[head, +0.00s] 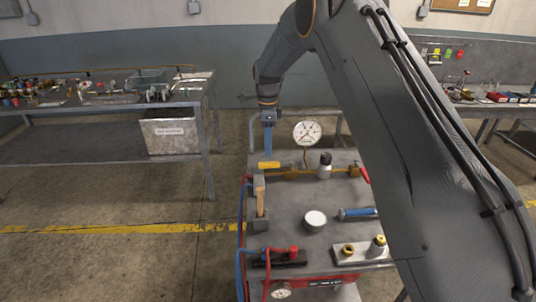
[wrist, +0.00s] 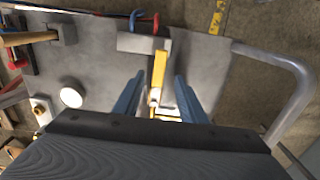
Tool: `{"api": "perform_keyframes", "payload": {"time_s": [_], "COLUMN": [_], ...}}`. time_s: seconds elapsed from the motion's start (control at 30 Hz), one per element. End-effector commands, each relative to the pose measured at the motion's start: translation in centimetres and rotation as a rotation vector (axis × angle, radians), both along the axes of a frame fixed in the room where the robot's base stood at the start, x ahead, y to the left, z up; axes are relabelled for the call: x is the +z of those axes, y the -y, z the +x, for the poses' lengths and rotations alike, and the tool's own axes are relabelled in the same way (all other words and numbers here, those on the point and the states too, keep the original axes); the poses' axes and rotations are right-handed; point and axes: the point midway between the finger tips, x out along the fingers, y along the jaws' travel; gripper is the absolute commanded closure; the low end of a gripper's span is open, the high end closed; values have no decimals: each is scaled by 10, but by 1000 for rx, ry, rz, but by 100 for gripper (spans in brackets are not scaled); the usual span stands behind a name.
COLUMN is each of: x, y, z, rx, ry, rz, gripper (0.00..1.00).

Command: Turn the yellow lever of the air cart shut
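The air cart (head: 290,205) stands in front of me with a grey top. Its yellow lever (head: 268,165) is at the far left of the top, at the end of a brass pipe line (head: 300,173). In the wrist view the yellow lever (wrist: 160,70) runs up the picture between my fingers. My gripper (head: 268,153) points down over the lever. In the wrist view my gripper (wrist: 159,78) is open, with a blue finger on each side of the lever and a visible gap to both. The lever's pivot is partly hidden in the wrist view.
A round gauge (head: 307,132) stands just right of my gripper. A wooden-handled tool (head: 260,195) sits in front of the lever. A white round lid (head: 315,218) and a blue cylinder (head: 357,213) lie on the top. A rail (wrist: 300,80) bounds one cart end.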

Motion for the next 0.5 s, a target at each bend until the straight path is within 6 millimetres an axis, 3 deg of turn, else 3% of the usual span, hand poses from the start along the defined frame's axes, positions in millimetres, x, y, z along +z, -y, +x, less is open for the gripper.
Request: {"api": "perform_keyframes", "payload": {"time_s": [0.3,0.5], "x": [-47,-64], "y": [1,1], "z": [-1,-1], "rx": [1,2], "ry": [-2,0], "rz": [0,0], "gripper": [62,62]}}
